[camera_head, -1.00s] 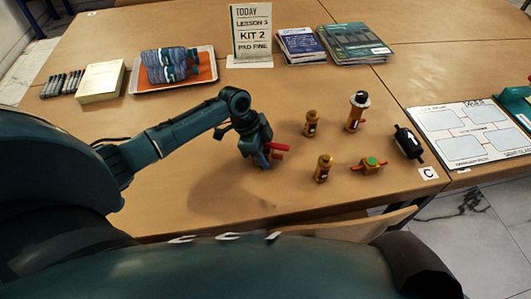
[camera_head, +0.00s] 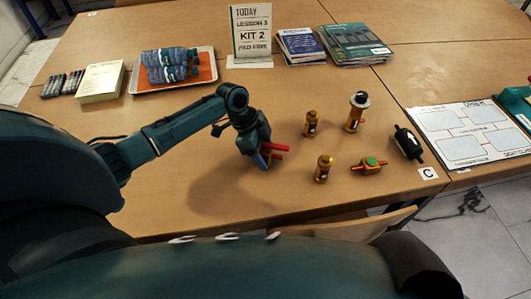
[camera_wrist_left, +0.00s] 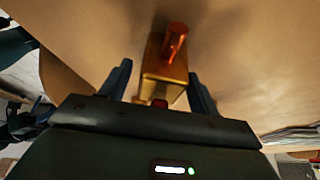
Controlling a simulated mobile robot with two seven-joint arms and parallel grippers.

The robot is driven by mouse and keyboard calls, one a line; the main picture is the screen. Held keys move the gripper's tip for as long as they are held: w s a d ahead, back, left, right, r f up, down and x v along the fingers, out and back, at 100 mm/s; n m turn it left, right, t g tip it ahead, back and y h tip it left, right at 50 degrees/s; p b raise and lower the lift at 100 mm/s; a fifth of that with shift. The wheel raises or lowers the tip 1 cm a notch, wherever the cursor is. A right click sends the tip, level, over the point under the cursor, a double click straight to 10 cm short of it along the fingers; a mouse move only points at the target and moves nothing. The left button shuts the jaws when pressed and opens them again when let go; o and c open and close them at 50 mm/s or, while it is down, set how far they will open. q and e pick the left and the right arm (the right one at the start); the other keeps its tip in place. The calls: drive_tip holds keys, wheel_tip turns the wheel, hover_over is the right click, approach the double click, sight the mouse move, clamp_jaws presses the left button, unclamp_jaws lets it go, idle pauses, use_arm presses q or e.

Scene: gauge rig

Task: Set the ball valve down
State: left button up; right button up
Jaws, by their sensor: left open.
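The ball valve (camera_head: 276,147) has a red lever handle and a brass body. In the head view, my left gripper (camera_head: 262,159) is at the valve and hides most of its body. In the left wrist view, the brass body of the valve (camera_wrist_left: 163,76) sits between the two blue fingers of my left gripper (camera_wrist_left: 159,88). Gaps show on both sides, so the gripper is open around it. The valve appears to be at the tabletop, but its underside is hidden. My right gripper is not in view.
A green-topped fitting (camera_head: 369,165) and a black cylinder (camera_head: 408,144) lie further right. A tray (camera_head: 214,78), a sign (camera_head: 251,33) and booklets (camera_head: 354,43) are at the back. The table's front left is clear.

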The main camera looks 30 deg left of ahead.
use_arm(q)
drive_tip(key=v, duration=1.1)
